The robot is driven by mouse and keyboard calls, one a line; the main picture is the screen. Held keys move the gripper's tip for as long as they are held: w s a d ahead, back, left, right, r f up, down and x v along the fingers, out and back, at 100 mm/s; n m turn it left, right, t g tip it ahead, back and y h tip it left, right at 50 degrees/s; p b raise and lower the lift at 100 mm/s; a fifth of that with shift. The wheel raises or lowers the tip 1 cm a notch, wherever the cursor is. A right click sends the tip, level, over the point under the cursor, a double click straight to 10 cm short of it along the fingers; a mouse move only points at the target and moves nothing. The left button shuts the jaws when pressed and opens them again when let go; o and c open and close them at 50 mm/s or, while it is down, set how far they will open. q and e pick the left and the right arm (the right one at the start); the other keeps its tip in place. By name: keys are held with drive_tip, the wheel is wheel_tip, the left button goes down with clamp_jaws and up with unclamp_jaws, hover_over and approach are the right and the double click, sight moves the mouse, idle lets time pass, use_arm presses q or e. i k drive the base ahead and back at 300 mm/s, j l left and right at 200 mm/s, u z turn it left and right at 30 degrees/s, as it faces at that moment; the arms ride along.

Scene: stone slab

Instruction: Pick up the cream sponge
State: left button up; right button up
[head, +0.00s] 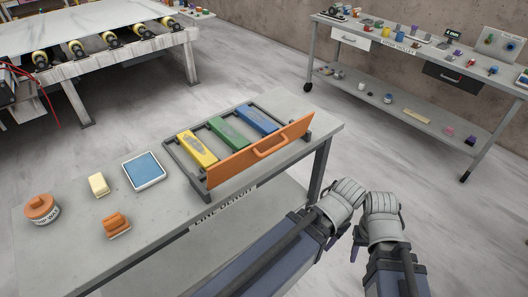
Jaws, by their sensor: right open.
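The cream sponge (97,184) is a small pale block lying on the grey stone-topped table (70,243) at the left. Nothing covers it and neither gripper touches it. My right gripper (382,217) is open, off the table's right side at the lower right, far from the sponge. My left gripper (345,200) is close beside it, also clear of the table top. Its fingers are not clear enough to tell whether they are open or shut.
Near the sponge are a blue-topped white tray (144,171), an orange block (116,226) and an orange-lidded jar (41,209). A dark rack (174,156) holds yellow, green and blue bars behind an orange handled panel (262,153). Another cluttered bench (400,60) stands behind.

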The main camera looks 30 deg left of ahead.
sight(98, 185)
drive_tip(key=u, duration=2.45)
